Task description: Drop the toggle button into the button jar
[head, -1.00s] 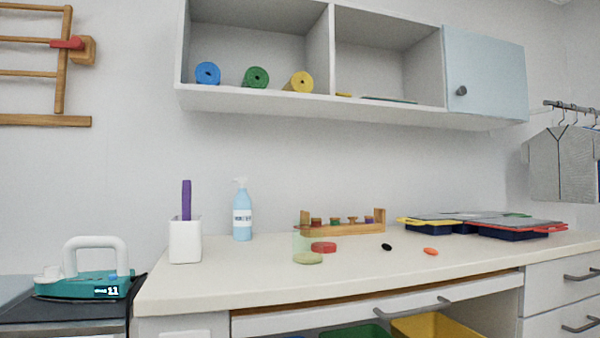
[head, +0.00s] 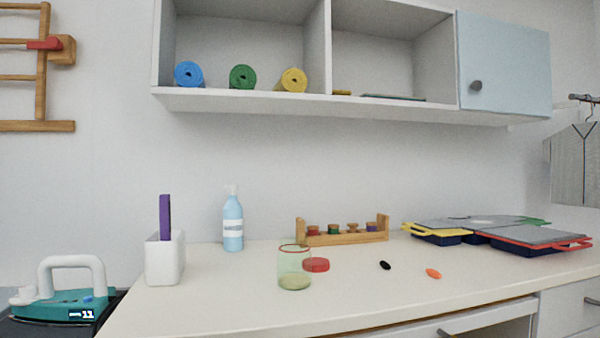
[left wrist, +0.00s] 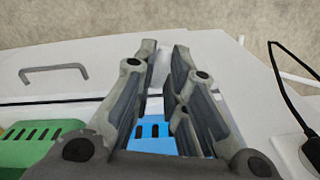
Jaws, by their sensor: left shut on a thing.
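The button jar (head: 293,267) is a clear greenish jar with a red rim. It stands open on the white counter, with something pale at its bottom. Its red lid (head: 316,265) lies just right of it. A small black oval piece (head: 385,265) and an orange oval piece (head: 433,273) lie farther right; I cannot tell whether either is the toggle button. My left gripper (left wrist: 164,46) shows only in the left wrist view, its fingers close together on something I cannot make out. It is above a white drawer front and bins, away from the jar. My right gripper is not in view.
A white holder (head: 165,260) and blue pump bottle (head: 233,222) stand left on the counter (head: 220,300). A wooden spool rack (head: 345,238) is behind the jar, and flat trays (head: 530,245) lie right. An iron (head: 65,290) is far left. The front counter is clear.

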